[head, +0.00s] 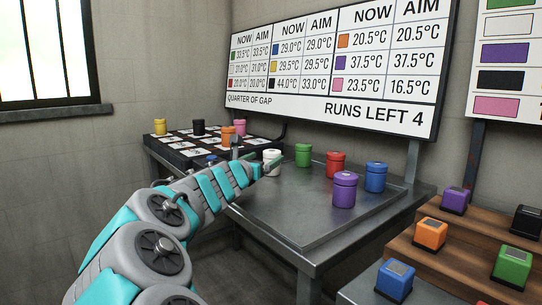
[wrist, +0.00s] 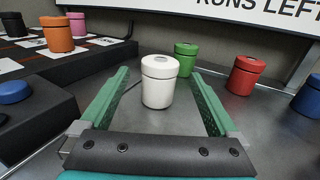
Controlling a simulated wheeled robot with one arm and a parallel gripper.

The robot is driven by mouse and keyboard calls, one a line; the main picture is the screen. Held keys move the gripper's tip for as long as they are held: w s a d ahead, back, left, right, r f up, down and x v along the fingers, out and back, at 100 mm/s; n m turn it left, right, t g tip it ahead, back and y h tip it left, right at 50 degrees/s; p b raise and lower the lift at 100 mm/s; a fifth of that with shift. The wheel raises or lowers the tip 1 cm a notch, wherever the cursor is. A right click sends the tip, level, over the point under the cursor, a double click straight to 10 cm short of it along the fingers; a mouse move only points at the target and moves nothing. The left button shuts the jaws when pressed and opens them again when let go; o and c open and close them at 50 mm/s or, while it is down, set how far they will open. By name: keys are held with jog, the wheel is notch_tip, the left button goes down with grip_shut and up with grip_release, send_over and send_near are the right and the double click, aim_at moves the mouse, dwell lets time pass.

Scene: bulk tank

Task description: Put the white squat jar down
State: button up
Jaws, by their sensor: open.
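The white squat jar (head: 271,161) stands upright on the metal table beside my gripper (head: 262,168) in the head view. In the wrist view the white jar (wrist: 160,82) stands between the far ends of the two green fingers of my gripper (wrist: 161,90). The fingers are spread wide, with a visible gap on each side of the jar. The jar's base appears to rest on the table top. In the head view my arm hides part of the table's left side.
Green (head: 303,155), red (head: 335,164), blue (head: 375,177) and purple (head: 344,190) jars stand on the metal table (head: 300,235). A black rack (head: 180,150) with several jars is at the left. Coloured blocks sit on wooden steps (head: 460,245) at the right. A temperature board (head: 335,70) hangs behind.

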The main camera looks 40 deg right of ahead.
jog(key=shift+v, duration=1.8)
